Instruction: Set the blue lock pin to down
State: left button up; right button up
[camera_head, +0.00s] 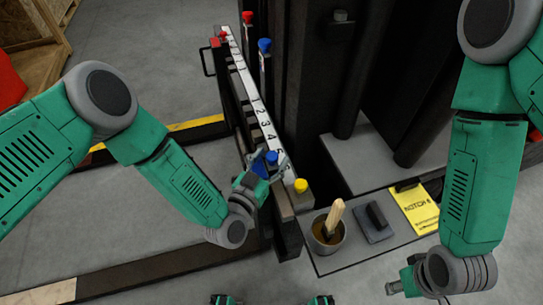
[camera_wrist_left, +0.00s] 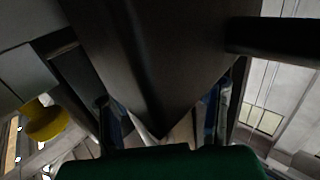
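A blue knob (camera_head: 271,157) stands at the near part of a white numbered strip (camera_head: 262,118). My left gripper (camera_head: 266,165) is at this knob, its fingers spread at its sides; I cannot tell whether they touch it. In the left wrist view the fingers (camera_wrist_left: 165,125) are apart, with a dark body filling the view beyond them. A second blue knob (camera_head: 264,44) tops a dark upright post farther back. Which blue knob is the lock pin is not clear. My right gripper (camera_head: 398,287) is low at the right, away from the knobs; its opening is unclear.
A yellow knob (camera_head: 301,185) stands close to my left gripper, also in the left wrist view (camera_wrist_left: 45,120). Red knobs (camera_head: 247,17) are at the far end. A pot with a brush (camera_head: 328,234), a dark block (camera_head: 375,222) and a yellow card (camera_head: 414,208) lie to the right.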

pick_arm(q)
jog(key=shift+r, duration=0.15)
jog(key=shift+s+a, duration=0.1)
jog(key=shift+s, duration=0.15)
jog(key=v, duration=1.1)
jog(key=shift+s+a, duration=0.1)
jog(key=shift+s, duration=0.05)
jog(key=shift+f, duration=0.25)
jog(key=s+a+n+g+y+p, duration=0.4)
jog(key=s+a+g+y+p, duration=0.3)
jog(key=s+a+g, duration=0.8)
jog(key=s+a+y, duration=0.1)
jog(key=s+a, duration=0.3)
jog(key=a, duration=0.3)
jog(key=shift+r+n, duration=0.3)
jog(key=shift+n, duration=0.1)
